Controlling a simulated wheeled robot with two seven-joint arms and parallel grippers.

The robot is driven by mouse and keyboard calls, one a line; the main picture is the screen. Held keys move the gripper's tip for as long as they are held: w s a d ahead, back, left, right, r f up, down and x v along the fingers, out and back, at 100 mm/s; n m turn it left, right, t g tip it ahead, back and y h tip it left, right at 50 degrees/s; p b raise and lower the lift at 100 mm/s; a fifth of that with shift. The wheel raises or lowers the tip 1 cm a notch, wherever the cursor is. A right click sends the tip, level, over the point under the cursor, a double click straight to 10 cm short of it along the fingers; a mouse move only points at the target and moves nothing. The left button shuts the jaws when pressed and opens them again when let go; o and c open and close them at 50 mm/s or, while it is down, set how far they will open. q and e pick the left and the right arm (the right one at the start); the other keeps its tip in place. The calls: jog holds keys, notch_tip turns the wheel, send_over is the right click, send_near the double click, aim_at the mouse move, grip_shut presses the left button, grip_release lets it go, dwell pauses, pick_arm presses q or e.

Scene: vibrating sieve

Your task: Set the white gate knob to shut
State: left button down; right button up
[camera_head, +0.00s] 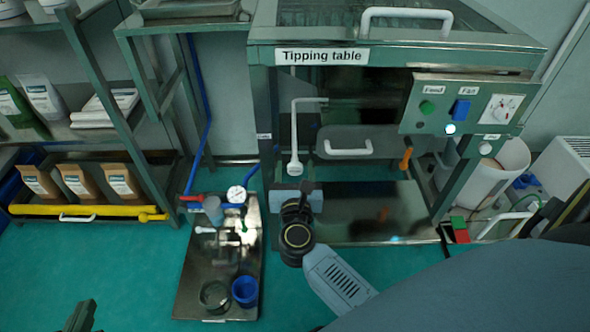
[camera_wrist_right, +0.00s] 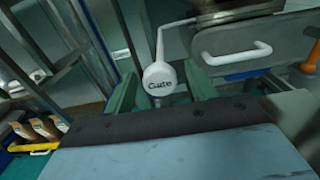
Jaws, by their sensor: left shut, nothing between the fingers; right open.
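The white gate knob (camera_head: 294,168) is a round disc at the lower end of a white bent rod under the tipping table. In the right wrist view the knob (camera_wrist_right: 158,76), lettered "Gate", hangs in line with the gap between my right gripper's green fingers (camera_wrist_right: 162,92). In the head view my right gripper (camera_head: 293,191) is just below the knob, open and empty. I cannot tell whether the knob is between the fingertips or just beyond them. My left gripper (camera_head: 80,316) is shut and empty at the bottom left, far from the knob.
The tipping table (camera_head: 395,50) has a control panel (camera_head: 462,106) on its right. A white handle (camera_head: 348,147) and an orange handle (camera_head: 406,158) are right of the knob. A metal tray (camera_head: 190,285) with cups stands lower left. Shelves with bags are at far left.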

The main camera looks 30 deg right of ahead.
pick_arm(q)
jog(key=shift+w+r, duration=0.1)
jog(key=shift+r, duration=0.1)
pick_arm(e)
jog(key=shift+w+d, duration=0.15)
jog(key=shift+w, duration=0.15)
